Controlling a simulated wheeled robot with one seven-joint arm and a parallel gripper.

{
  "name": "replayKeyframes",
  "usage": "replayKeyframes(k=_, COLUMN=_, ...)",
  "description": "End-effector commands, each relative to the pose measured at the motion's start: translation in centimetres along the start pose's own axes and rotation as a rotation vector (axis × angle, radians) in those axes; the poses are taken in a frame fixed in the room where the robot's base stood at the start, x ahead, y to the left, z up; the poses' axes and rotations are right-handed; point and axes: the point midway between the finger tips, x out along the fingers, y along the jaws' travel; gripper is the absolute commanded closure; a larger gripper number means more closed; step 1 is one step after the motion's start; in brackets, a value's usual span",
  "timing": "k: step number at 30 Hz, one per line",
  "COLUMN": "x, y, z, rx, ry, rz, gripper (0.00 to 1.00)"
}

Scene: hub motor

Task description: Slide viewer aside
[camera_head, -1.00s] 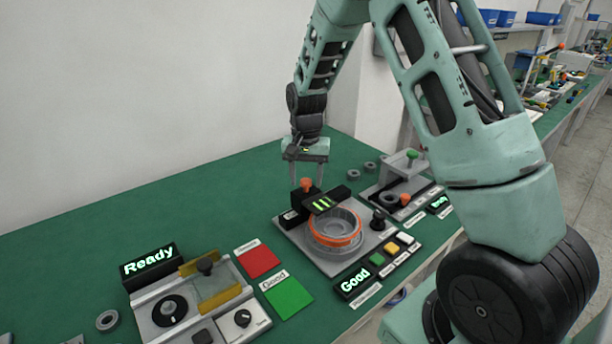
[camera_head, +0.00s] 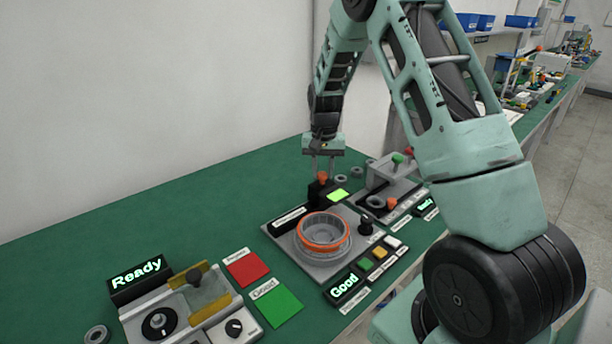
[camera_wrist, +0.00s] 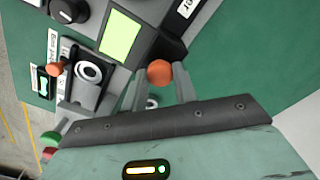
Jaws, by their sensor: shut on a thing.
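The viewer (camera_head: 318,193) is a black block with a lit green screen (camera_head: 337,196) and an orange knob (camera_head: 322,177) on top. It stands at the back of the grey station plate (camera_head: 285,225), behind the round grey part with an orange ring (camera_head: 324,245). The ring's opening is uncovered. My gripper (camera_head: 322,172) points down and is shut on the orange knob. In the wrist view, the knob (camera_wrist: 159,73) sits between the fingertips, and the green screen (camera_wrist: 120,36) shows beyond it.
A "Good" display (camera_head: 346,286) and coloured buttons line the plate's front right. Another grey fixture (camera_head: 385,180) stands close behind on the right. A "Ready" station (camera_head: 165,315) and red and green pads (camera_head: 276,303) are at left. The green table is clear at back left.

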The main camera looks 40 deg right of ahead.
Motion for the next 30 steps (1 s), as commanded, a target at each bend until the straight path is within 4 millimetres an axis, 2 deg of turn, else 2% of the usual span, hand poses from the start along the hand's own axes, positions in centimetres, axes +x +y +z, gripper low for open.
replayKeyframes(k=3, x=-0.1, y=0.6, z=-0.7, rx=0.000, ry=0.002, rz=-0.001, gripper=1.00)
replayKeyframes(k=11, x=-0.1, y=0.8, z=-0.9, rx=0.000, ry=0.006, rz=0.000, gripper=1.00)
replayKeyframes(k=12, x=-0.1, y=0.8, z=-0.9, rx=0.001, ry=0.006, rz=0.001, gripper=0.69)
replayKeyframes(k=14, x=-0.1, y=0.9, z=-0.9, rx=0.001, ry=0.006, rz=0.001, gripper=0.52)
replayKeyframes(k=15, x=-0.1, y=0.8, z=-0.9, rx=0.001, ry=0.006, rz=0.001, gripper=0.50)
replayKeyframes(k=25, x=-0.4, y=0.7, z=-0.8, rx=-0.001, ry=0.004, rz=-0.001, gripper=0.50)
replayKeyframes(k=30, x=-2.7, y=0.6, z=-0.8, rx=-0.001, ry=0.007, rz=-0.003, gripper=0.50)
